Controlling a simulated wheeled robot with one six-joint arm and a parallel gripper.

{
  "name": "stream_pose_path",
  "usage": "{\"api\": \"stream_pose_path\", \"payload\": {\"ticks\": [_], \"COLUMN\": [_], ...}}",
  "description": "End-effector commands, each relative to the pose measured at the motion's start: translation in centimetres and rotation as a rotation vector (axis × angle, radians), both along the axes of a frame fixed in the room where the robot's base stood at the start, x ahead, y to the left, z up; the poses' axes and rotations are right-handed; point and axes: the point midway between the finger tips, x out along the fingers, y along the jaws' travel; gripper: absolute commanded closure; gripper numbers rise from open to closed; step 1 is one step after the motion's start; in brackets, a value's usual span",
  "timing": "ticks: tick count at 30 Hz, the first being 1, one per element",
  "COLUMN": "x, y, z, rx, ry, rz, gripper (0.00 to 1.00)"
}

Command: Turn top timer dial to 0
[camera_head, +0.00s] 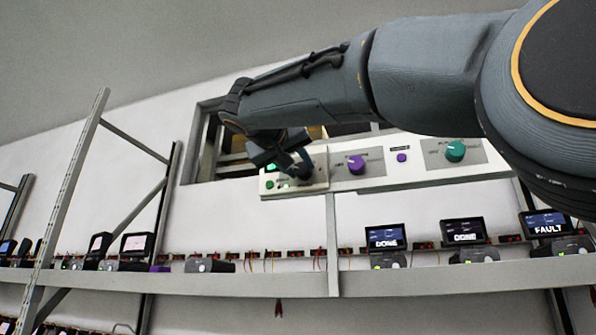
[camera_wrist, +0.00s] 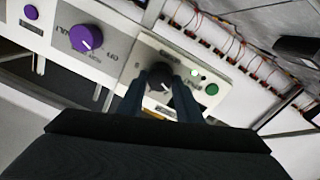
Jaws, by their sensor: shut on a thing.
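The control panel (camera_head: 373,184) is a long white strip above the shelf, with dials and buttons on it. A black dial (camera_wrist: 158,78) sits on the panel's end plate (camera_wrist: 210,68). My gripper (camera_wrist: 160,88) is shut on this black dial, one finger on each side. In the head view my gripper (camera_head: 297,172) is at the left end of the panel and mostly covers the dial. A green button (camera_wrist: 212,89) and a small white light (camera_wrist: 195,72) are beside it. The dial's scale marks and exact pointer reading are too small or hidden to tell.
A purple dial (camera_head: 356,164) and a teal dial (camera_head: 455,151) are further right on the panel, with a purple button (camera_head: 402,158) between them. Below, a shelf (camera_head: 430,279) bears several small screens, some reading DONE and one FAULT (camera_head: 546,223). A metal rack post (camera_head: 72,190) stands at left.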

Motion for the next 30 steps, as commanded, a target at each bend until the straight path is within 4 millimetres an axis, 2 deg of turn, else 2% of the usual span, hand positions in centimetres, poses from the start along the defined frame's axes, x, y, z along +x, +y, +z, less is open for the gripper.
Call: {"api": "stream_pose_path", "payload": {"ticks": [12,29,30], "x": [0.01,0.0,0.0], "y": [0.07,0.1,0.1], "z": [-0.02,0.03,0.03], "rx": [-0.203,-0.239,-0.239], "ry": [0.072,0.084,0.084], "rz": [0.001,0.001,0.001], "gripper": [0.91,0.91,0.67]}}
